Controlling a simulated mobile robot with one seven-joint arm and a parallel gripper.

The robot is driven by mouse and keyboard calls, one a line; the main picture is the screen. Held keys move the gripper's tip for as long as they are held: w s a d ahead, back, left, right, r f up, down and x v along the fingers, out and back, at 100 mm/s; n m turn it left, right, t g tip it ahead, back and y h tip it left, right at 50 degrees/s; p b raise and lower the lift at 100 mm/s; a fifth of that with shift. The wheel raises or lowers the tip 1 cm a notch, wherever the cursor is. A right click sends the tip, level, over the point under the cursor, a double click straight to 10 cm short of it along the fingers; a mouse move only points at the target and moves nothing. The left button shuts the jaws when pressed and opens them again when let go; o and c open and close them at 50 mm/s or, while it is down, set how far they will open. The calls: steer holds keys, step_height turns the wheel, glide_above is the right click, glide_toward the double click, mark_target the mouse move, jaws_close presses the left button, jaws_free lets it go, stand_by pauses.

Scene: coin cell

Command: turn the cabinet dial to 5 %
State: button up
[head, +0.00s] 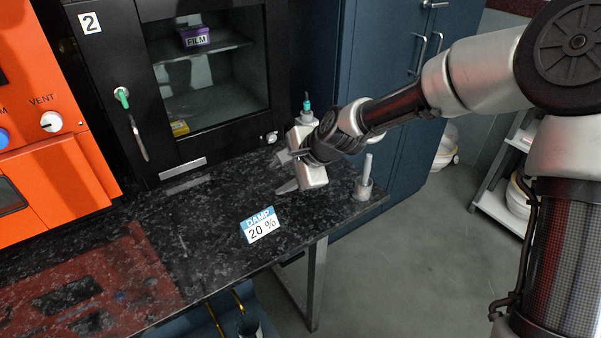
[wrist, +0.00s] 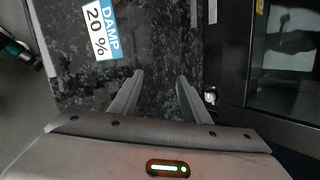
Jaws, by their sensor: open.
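The black cabinet (head: 160,110) has a glass door and a "2" label and stands at the back of the dark stone counter. A small pale dial (head: 271,137) sits at the lower right of its front. It also shows in the wrist view (wrist: 210,97), just right of my right finger; its setting is too small to read. My gripper (head: 283,172) is open and empty above the counter, a little in front of the dial. In the wrist view my gripper (wrist: 160,78) has its two fingers apart with bare counter between them, and neither clearly touches the dial.
A "DAMP 20 %" card (head: 261,225) lies on the counter (head: 200,235). A metal post (head: 364,180) stands near its right edge. A green key (head: 122,97) and handle are on the cabinet's left. An orange oven (head: 45,140) stands far left. The counter's middle is clear.

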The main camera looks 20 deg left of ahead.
steer(key=s+d+r+n+t+h, duration=0.1)
steer(key=s+d+r+n+h, duration=0.1)
steer(key=s+d+r+n, duration=0.1)
step_height(320, 180, up, 2)
steer(key=shift+d+r+n+b, duration=0.1)
steer(key=shift+d+n+b, duration=0.3)
steer(key=shift+d+n, duration=0.55)
steer(key=shift+d, duration=0.15)
